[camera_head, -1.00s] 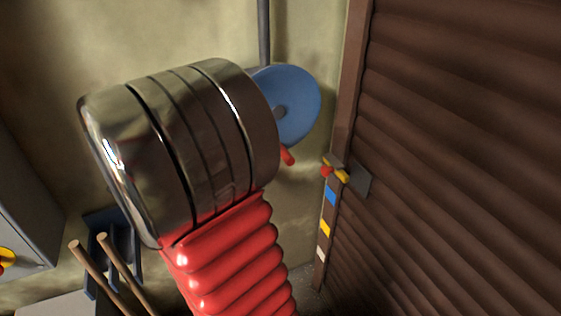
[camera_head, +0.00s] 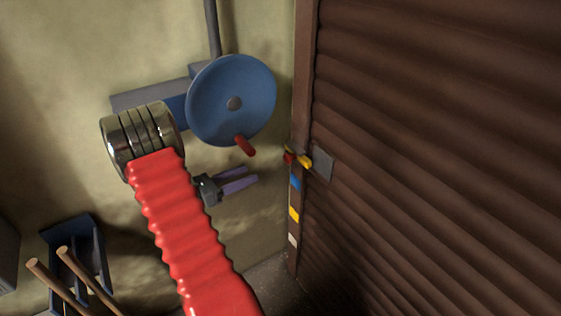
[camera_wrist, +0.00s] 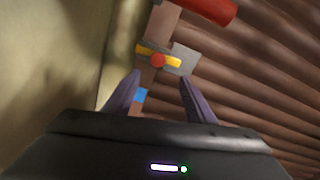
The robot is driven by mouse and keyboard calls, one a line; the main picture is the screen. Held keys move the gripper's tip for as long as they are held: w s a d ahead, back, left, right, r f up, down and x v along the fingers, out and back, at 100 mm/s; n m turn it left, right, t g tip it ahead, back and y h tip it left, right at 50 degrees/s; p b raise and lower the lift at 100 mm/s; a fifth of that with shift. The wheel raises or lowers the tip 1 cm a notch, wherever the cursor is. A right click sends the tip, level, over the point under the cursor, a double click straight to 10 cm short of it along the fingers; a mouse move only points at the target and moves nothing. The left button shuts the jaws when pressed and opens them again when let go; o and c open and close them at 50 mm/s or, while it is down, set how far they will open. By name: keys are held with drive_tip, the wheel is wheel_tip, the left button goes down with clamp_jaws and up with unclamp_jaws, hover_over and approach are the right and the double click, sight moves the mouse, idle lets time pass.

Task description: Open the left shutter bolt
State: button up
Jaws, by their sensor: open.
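The left shutter bolt (camera_head: 304,160) is a yellow bar with a red knob and a grey plate, at the left edge of the brown ribbed shutter (camera_head: 430,140). In the wrist view the bolt (camera_wrist: 160,58) lies beyond my fingertips, a little above the gap between them. My gripper (camera_head: 256,176) has purple fingers and is left of the bolt and slightly lower in the head view, pointing right. It also shows in the wrist view (camera_wrist: 160,80), open and empty. It appears apart from the bolt.
A blue wheel (camera_head: 215,90) with a red handle (camera_head: 245,146) is on the wall above my gripper; the handle (camera_wrist: 205,8) crosses the top of the wrist view. Blue, yellow and white marks run down the frame post (camera_head: 300,80). A blue rack (camera_head: 75,235) with wooden handles stands lower left.

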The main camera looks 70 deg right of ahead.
sight(285, 159)
drive_tip(key=shift+s+d+f+n+h, duration=0.15)
drive_tip(key=shift+d+f+n+h, duration=0.15)
drive_tip(key=shift+d+f, duration=0.15)
drive_tip(key=shift+s+d, duration=0.1)
drive_tip(key=x, duration=1.3)
drive_tip(key=shift+s+d, duration=0.15)
drive_tip(key=shift+s, duration=0.05)
drive_tip(key=shift+c, duration=0.3)
clamp_jaws()
